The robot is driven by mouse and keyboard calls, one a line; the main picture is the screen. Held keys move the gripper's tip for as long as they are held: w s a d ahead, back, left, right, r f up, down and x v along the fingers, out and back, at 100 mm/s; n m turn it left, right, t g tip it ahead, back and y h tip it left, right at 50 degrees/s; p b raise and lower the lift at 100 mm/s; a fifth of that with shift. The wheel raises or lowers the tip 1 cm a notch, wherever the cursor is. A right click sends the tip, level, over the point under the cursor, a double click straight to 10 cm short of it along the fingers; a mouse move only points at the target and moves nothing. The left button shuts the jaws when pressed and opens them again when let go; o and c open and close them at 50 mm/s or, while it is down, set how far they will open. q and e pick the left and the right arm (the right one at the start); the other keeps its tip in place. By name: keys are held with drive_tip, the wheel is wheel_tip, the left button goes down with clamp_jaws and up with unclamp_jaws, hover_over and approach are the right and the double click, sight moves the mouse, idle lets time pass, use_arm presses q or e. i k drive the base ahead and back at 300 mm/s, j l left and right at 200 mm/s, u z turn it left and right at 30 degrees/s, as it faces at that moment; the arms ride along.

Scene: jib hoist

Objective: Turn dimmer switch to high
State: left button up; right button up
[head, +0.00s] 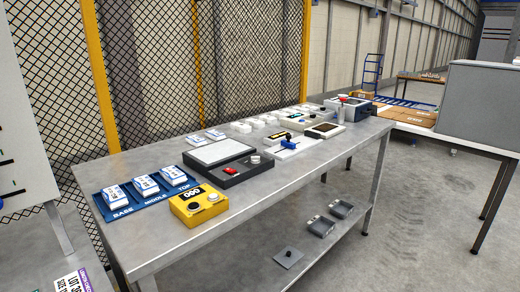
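No part labelled as a dimmer switch can be read, and several controls on the steel table could be it. A yellow control box (199,204) near the front left has a display, a dark knob and a light knob on top. Behind it, a black unit (242,170) carries a red rocker and a round white knob (255,159). A grey plate with a black knob (288,256) lies on the lower shelf. The knobs' settings are too small to read. Neither of my grippers is in view.
The steel table (270,190) also holds a blue tray (117,203) with white packs, a blue-handled device (289,142) and a grey box with a red knob (355,110). A mesh fence stands behind. Open floor lies at the right front.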

sight(255, 159)
drive_tip(key=i+l, duration=0.25)
drive_tip(key=i+l+u, duration=0.15)
drive_tip(key=l, duration=0.3)
drive_tip(key=i+l, duration=0.3)
drive_tip(key=i+l+u, duration=0.15)
drive_tip(key=l, duration=0.3)
drive_tip(key=i, duration=0.05)
